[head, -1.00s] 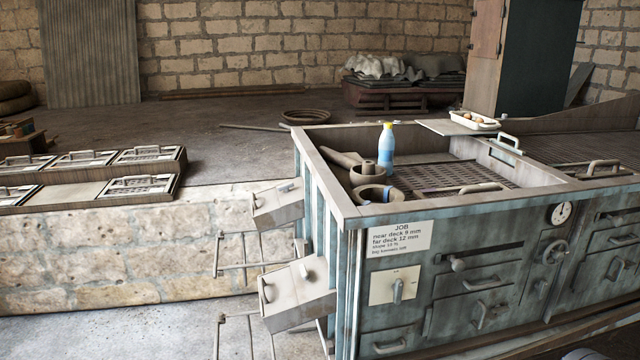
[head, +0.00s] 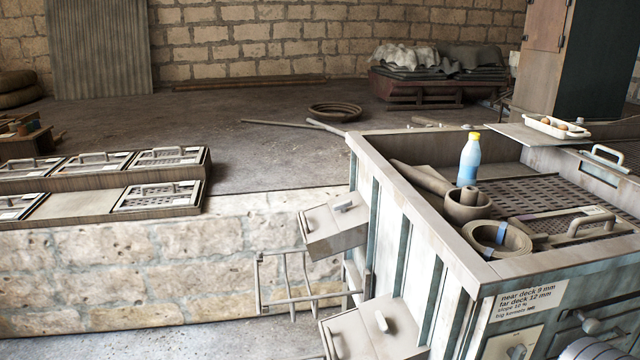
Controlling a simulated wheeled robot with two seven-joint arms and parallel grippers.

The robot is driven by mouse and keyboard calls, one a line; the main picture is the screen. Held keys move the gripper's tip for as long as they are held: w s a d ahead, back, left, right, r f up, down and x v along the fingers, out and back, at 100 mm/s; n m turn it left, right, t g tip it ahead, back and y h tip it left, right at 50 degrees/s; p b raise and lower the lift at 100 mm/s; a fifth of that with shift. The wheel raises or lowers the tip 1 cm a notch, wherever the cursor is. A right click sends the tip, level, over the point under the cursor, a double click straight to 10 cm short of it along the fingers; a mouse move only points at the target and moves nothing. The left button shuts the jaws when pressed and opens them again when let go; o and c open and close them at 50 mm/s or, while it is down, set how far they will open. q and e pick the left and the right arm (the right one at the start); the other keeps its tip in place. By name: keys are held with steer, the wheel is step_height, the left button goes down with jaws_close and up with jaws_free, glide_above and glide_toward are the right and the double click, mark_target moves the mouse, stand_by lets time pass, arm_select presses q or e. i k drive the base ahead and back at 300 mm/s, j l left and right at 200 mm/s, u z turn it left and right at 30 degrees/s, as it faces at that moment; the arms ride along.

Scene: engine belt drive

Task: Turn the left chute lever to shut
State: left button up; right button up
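Two pale box-shaped chutes stick out from the left side of the blue-grey machine (head: 405,225). The far chute (head: 325,236) has a small pale lever (head: 343,206) on its top face, lying roughly crosswise in the picture. The near chute (head: 352,335) is cut off by the bottom edge; its lever (head: 381,321) stands out from its upper face and points roughly up and down the picture. I cannot tell from this view which chute is the left one, or whether either is open or shut. Neither gripper is in view.
A wire rack (head: 300,290) stands below the far chute. A grey ribbed part shows at bottom right.

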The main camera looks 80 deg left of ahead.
mark_target(342, 205)
steer(key=k+j, duration=0.15)
steer(key=j, duration=0.25)
steer(key=k+j, duration=0.2)
steer(key=j, duration=0.25)
steer(key=k+j, duration=0.15)
steer(key=j, duration=0.25)
steer(key=k+j, duration=0.15)
steer(key=j, duration=0.3)
steer(key=k+j, duration=0.2)
steer(key=j, duration=0.2)
steer(key=k+j, duration=0.15)
steer(key=j, duration=0.25)
steer(key=k+j, duration=0.15)
steer(key=j, duration=0.3)
steer(key=k+j, duration=0.15)
steer(key=j, duration=0.25)
